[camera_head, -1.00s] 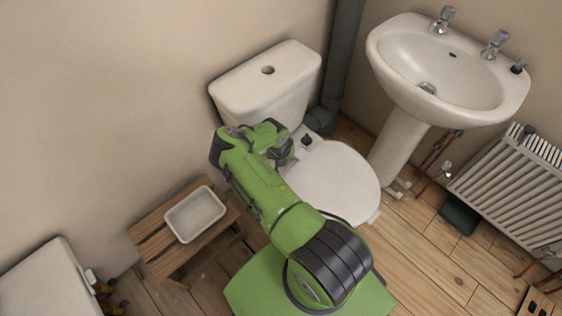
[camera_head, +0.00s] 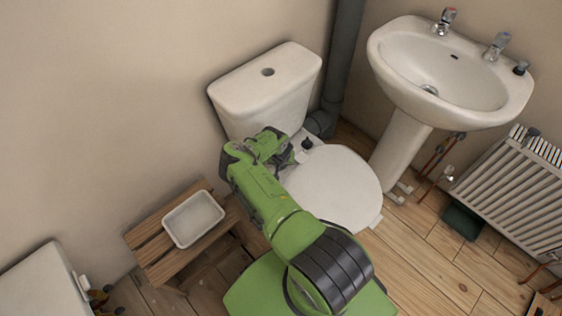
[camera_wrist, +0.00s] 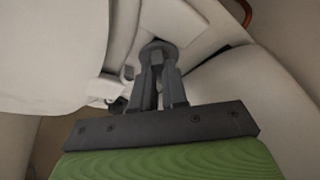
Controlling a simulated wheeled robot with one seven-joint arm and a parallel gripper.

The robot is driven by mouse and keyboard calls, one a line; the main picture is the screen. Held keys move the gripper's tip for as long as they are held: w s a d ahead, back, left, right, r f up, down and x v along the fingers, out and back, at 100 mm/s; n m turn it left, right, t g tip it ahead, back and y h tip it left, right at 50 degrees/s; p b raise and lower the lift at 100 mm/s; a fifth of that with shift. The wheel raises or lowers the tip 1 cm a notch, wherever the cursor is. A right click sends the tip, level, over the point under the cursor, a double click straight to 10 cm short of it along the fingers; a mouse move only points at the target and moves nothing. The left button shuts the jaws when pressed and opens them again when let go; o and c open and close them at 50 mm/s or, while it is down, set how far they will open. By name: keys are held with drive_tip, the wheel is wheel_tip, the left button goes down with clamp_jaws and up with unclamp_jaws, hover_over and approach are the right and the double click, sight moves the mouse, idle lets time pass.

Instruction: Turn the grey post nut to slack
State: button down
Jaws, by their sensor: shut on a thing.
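The grey post nut (camera_wrist: 158,47) shows in the wrist view as a round, flanged dark grey piece against the underside of white ceramic. My gripper (camera_wrist: 160,75) has its two dark fingers closed on it from below, and they cover much of its body. In the head view my green arm reaches to the left side of the toilet, by the join of cistern and bowl. The fingers and the held nut are hidden there behind my wrist.
The toilet cistern (camera_head: 265,88) and closed lid (camera_head: 335,187) crowd my wrist. A small black fitting (camera_head: 307,144) stands behind the lid. A wooden stool (camera_head: 150,252) with a white tray (camera_head: 193,218) is left of my arm. The basin (camera_head: 450,75) is at right.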

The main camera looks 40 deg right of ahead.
drive_tip(key=shift+s+n, duration=0.1)
drive_tip(key=shift+n, duration=0.2)
drive_tip(key=n+y+p, duration=0.1)
drive_tip(key=n, duration=0.1)
drive_tip(key=shift+d+n, duration=0.15)
drive_tip(key=shift+n, duration=0.15)
drive_tip(key=n, duration=0.1)
drive_tip(key=n+y, duration=0.1)
drive_tip(key=n, duration=0.1)
drive_tip(key=n+y, duration=0.1)
drive_tip(key=shift+s+d+f+n+t+b, duration=0.1)
drive_tip(key=shift+d+f+n+t+b, duration=0.1)
drive_tip(key=shift+f+n+t+b, duration=0.15)
drive_tip(key=n+y+b, duration=0.1)
drive_tip(key=n, duration=0.1)
drive_tip(key=n+y+b, duration=0.1)
drive_tip(key=n, duration=0.1)
drive_tip(key=shift+d+r+n+b, duration=0.1)
drive_tip(key=shift+d+n+b, duration=0.1)
drive_tip(key=shift+n+b, duration=0.15)
drive_tip(key=n+g, duration=0.1)
drive_tip(key=n, duration=0.1)
drive_tip(key=n+y, duration=0.1)
drive_tip(key=n, duration=0.2)
drive_tip(key=shift+d+g+y, duration=0.15)
drive_tip(key=shift+g+y, duration=0.15)
drive_tip(key=shift+g, duration=0.05)
drive_tip(key=shift+n, duration=0.3)
